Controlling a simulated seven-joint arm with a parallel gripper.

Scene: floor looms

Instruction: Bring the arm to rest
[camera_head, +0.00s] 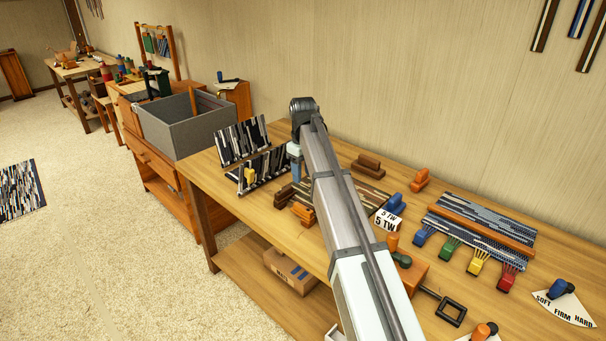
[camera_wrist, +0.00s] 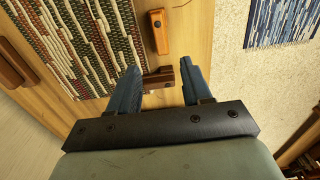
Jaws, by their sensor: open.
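My arm reaches from the bottom of the head view across the wooden workbench (camera_head: 236,199), with its wrist bent down near the bench's far left part. My gripper (camera_head: 295,174) points down there, partly hidden by the arm. In the wrist view its two blue fingers (camera_wrist: 160,76) stand wide apart and hold nothing. A brown wooden block (camera_wrist: 158,79) shows in the gap between the fingertips; I cannot tell its distance below them.
A striped woven mat (camera_wrist: 85,45) and an orange-brown block (camera_wrist: 158,32) lie near the gripper. Upright striped racks (camera_head: 241,142) and a grey bin (camera_head: 185,134) stand left. A blue-striped mat (camera_head: 478,228) and coloured clips (camera_head: 450,247) lie right. Open carpet (camera_head: 90,255) lies left.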

